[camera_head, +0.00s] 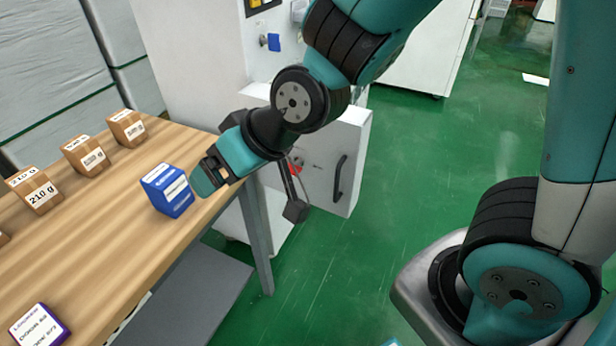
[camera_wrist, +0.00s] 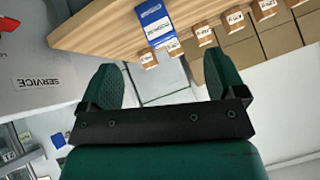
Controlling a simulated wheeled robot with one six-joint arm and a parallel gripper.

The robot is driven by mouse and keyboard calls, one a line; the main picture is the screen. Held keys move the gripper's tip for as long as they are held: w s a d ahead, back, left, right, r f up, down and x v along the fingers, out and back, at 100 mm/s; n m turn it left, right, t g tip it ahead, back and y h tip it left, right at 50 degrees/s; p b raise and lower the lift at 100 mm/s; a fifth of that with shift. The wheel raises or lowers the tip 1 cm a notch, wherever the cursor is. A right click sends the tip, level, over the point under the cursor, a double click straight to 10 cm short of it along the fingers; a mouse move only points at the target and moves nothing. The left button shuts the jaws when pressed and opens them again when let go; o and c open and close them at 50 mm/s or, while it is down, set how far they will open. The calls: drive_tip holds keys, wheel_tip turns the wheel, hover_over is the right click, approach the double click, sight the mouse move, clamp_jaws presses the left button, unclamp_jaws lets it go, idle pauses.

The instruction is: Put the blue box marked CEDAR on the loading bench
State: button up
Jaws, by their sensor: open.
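The blue box (camera_head: 167,190) with white labels stands on the wooden table top near its right edge in the head view; its lettering is too small to read. It also shows in the wrist view (camera_wrist: 158,30), beyond the fingers and in line with the gap between them. My gripper (camera_head: 203,183) is just right of the box in the head view, close to it. In the wrist view my gripper (camera_wrist: 162,80) has its two teal fingers wide apart with nothing between them. I cannot tell which surface is the loading bench.
Several brown cartons (camera_head: 83,155) stand along the table's left side. A white and purple box (camera_head: 40,326) is at the near left. The wooden table (camera_head: 110,235) has bare room between them. A white cabinet (camera_head: 335,165) with a handle stands behind my arm; green floor is open to the right.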

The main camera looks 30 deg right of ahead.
drive_tip(key=s+d+r+n+g+h, duration=0.1)
drive_tip(key=s+d+r+g, duration=0.1)
drive_tip(key=s, duration=0.5)
drive_tip(key=s+d+r+n+g, duration=0.1)
drive_tip(key=s+d+r+g, duration=0.2)
drive_tip(key=s, duration=0.3)
drive_tip(key=shift+s+r+g+h, duration=0.4)
drive_tip(key=shift+r+g, duration=0.1)
drive_tip(key=shift+r, duration=0.15)
drive_tip(key=shift+d, duration=0.1)
drive_tip(key=shift+c, duration=0.5)
